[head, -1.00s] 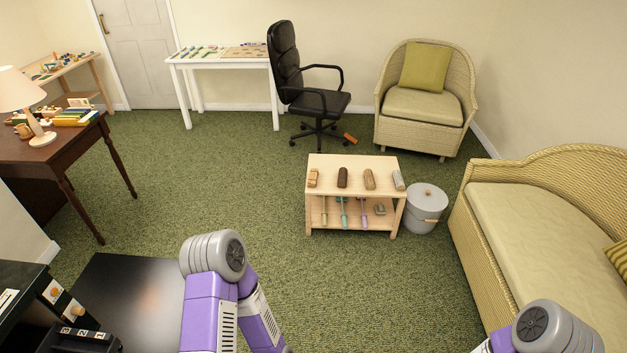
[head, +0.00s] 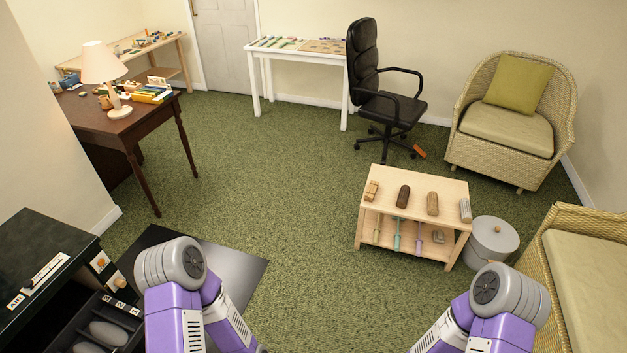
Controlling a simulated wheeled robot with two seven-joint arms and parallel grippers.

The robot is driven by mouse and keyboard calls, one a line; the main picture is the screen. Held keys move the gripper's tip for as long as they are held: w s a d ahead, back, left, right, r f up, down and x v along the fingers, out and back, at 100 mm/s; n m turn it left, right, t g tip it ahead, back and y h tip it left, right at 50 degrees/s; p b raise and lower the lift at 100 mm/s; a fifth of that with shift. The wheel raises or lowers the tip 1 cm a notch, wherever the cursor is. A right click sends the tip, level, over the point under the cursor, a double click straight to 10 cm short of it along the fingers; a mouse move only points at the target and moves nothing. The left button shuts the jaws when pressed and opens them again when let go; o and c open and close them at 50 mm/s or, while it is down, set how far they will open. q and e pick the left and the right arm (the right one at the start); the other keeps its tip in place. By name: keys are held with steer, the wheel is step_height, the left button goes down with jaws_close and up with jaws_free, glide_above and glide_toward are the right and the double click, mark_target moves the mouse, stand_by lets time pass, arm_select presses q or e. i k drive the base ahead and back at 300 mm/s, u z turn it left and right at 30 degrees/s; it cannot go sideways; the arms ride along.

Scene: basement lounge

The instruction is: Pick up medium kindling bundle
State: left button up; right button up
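Several small wood-like pieces lie in a row on top of a low light-wood shelf table (head: 386,220): a tan blocky piece (head: 371,190), a dark brown log (head: 403,196), a lighter brown log (head: 432,203) and a greyish piece (head: 465,210). The tan piece looks most like a bundle, but I cannot tell which is the medium kindling bundle. A small orange-brown object (head: 419,152) lies on the carpet by the office chair; it is too small to identify. Only upper parts of my two arms show at the bottom; both grippers are out of view.
A grey lidded bin (head: 492,243) stands right of the shelf table, near a wicker sofa (head: 535,260). An office chair (head: 385,95) and wicker armchair (head: 512,125) are behind. A black drawer cabinet (head: 40,265) is front left. Green carpet (head: 270,170) is clear mid-room.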

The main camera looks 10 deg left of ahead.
mark_target(374, 186)
steer(key=u, duration=0.9)
steer(key=i, duration=1.4)
steer(key=z, duration=0.35)
steer(key=i, duration=1.25)
steer(key=z, duration=1.1)
steer(key=i, duration=0.6)
